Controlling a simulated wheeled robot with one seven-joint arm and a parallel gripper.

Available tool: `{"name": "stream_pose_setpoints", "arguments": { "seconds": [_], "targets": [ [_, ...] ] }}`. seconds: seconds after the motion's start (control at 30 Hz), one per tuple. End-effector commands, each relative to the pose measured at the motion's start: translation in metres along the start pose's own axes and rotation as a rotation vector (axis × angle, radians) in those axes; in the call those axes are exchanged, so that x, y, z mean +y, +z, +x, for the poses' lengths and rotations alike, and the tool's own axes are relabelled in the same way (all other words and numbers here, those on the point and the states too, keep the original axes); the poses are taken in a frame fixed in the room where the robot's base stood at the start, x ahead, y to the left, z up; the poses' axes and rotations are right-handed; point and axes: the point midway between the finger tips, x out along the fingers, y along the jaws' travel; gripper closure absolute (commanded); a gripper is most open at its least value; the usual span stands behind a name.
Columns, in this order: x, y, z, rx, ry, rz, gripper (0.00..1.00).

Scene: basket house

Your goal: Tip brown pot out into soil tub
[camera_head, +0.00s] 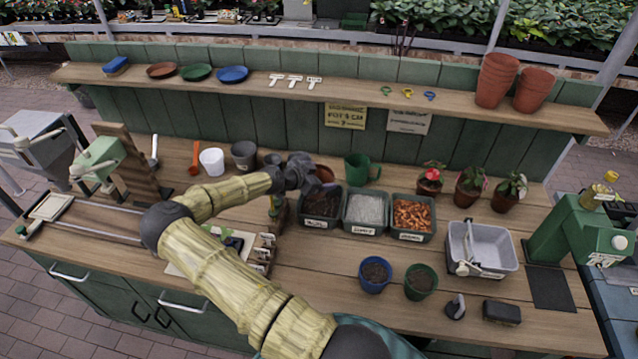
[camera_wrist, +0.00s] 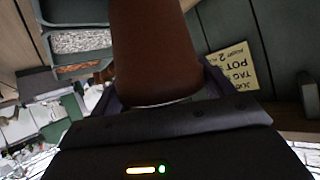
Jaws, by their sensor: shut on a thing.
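My gripper (camera_head: 308,172) is shut on the brown pot (camera_head: 325,174), which shows just past the dark fingers in the head view. In the wrist view the pot (camera_wrist: 155,48) fills the upper middle between the fingers; its mouth and inside are not visible. The soil tub (camera_head: 321,223) is the leftmost of three dark green tubs on the bench and holds dark soil. The pot is above and behind the soil tub's back edge, near the back of the bench. I cannot tell its exact height or whether it is tilted.
A gravel tub (camera_head: 366,228) and a tub of orange chips (camera_head: 411,237) stand right of the soil tub. A green jug (camera_head: 357,167) stands close behind. Blue (camera_head: 375,274) and green (camera_head: 420,281) pots stand in front. Grey (camera_head: 244,155) and white (camera_head: 211,162) pots stand left.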

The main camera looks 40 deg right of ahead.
Motion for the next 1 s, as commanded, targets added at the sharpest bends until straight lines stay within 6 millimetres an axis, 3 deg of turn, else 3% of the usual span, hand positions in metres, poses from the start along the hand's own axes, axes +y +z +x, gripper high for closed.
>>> {"name": "stream_pose_setpoints", "arguments": {
  "seconds": [0.07, 0.4, 1.0],
  "targets": [
    [0.0007, 0.0065, 0.0037, 0.029, 0.010, -0.032, 0.44],
    [0.0015, 0.0024, 0.0024, 0.124, 0.056, -0.135, 0.44],
    [0.0011, -0.0008, 0.0007, 0.133, 0.061, -0.144, 0.44]
  ]
}}
